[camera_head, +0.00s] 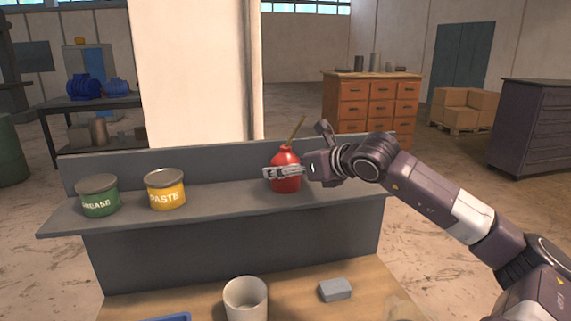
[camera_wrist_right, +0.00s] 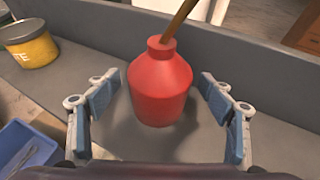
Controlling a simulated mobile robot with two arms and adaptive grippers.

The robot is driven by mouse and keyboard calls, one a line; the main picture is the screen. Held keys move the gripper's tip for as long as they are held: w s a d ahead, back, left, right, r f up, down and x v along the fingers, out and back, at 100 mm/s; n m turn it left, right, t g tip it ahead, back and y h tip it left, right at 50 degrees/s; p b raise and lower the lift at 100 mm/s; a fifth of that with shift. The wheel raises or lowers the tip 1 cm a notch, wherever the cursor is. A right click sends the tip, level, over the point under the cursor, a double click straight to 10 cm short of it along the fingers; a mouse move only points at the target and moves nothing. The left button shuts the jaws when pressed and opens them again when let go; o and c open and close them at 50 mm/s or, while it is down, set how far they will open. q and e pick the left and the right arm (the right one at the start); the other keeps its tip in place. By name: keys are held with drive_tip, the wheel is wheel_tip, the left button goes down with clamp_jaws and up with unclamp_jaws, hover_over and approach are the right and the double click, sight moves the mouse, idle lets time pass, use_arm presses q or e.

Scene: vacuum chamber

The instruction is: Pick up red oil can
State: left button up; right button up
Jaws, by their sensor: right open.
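The red oil can (camera_head: 285,178) stands upright on the grey shelf (camera_head: 225,194), with a thin brownish spout rising from its neck. My right gripper (camera_head: 284,172) reaches in from the right at the can, partly covering it. In the right wrist view the can (camera_wrist_right: 160,88) sits between the two spread fingers of the gripper (camera_wrist_right: 166,98). A gap shows on each side, so the fingers do not touch it. My left gripper is not in view.
A yellow paste tin (camera_head: 165,190) and a green grease tin (camera_head: 98,196) stand left on the shelf. A raised back panel (camera_head: 215,164) runs behind the can. Below are a white cup (camera_head: 245,299), a grey block (camera_head: 335,289) and a blue tray (camera_wrist_right: 22,146).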

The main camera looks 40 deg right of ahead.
drive_tip(key=shift+x, duration=0.8)
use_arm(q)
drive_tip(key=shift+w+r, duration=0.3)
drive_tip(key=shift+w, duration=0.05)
use_arm(e)
drive_tip(key=shift+s, duration=0.1)
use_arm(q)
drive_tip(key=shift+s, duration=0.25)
use_arm(e)
drive_tip(key=c, duration=1.4)
drive_tip(key=shift+r, duration=0.1)
drive_tip(key=shift+c, duration=0.2)
